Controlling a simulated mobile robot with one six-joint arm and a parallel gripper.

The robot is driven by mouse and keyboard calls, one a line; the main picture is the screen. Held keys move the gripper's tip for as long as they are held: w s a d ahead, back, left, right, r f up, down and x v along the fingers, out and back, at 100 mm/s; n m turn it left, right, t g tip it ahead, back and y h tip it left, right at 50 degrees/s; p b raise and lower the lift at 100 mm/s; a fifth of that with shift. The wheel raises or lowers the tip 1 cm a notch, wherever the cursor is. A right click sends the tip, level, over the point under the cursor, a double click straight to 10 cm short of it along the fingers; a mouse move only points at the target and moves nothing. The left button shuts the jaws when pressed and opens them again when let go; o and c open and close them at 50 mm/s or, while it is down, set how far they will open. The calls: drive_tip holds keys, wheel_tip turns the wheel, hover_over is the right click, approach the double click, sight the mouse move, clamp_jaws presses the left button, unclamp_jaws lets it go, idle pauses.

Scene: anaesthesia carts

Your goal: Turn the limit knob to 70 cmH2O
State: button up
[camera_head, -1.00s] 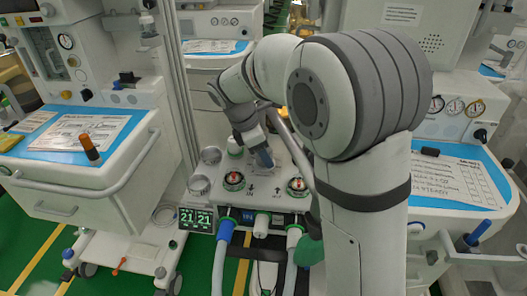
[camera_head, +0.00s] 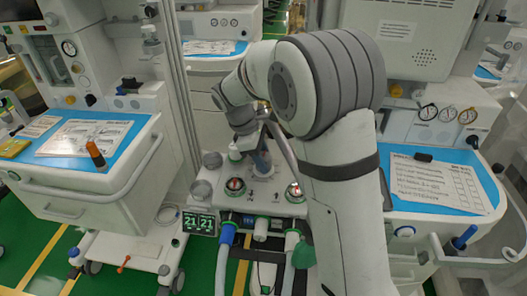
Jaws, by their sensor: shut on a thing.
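My gripper (camera_head: 262,168) points down onto the back middle of the white breathing-circuit panel (camera_head: 262,197). Its blue-grey fingers are shut at panel height, between and behind two round clear-topped valves. The left valve (camera_head: 235,187) has a red centre and a green ring; the right valve (camera_head: 295,192) looks alike and is partly behind my arm. The limit knob cannot be made out; the spot at my fingertips is covered by the gripper. No scale or pressure mark can be read.
Hoses (camera_head: 224,262) hang in front. A cart with a blue top (camera_head: 118,158) stands left.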

drive_tip(key=o, duration=1)
drive_tip(key=shift+r, duration=0.1)
drive_tip(key=p+v, duration=0.1)
drive_tip(key=v, duration=0.6)
drive_tip(key=shift+a+r, duration=0.2)
drive_tip(key=shift+r, duration=0.05)
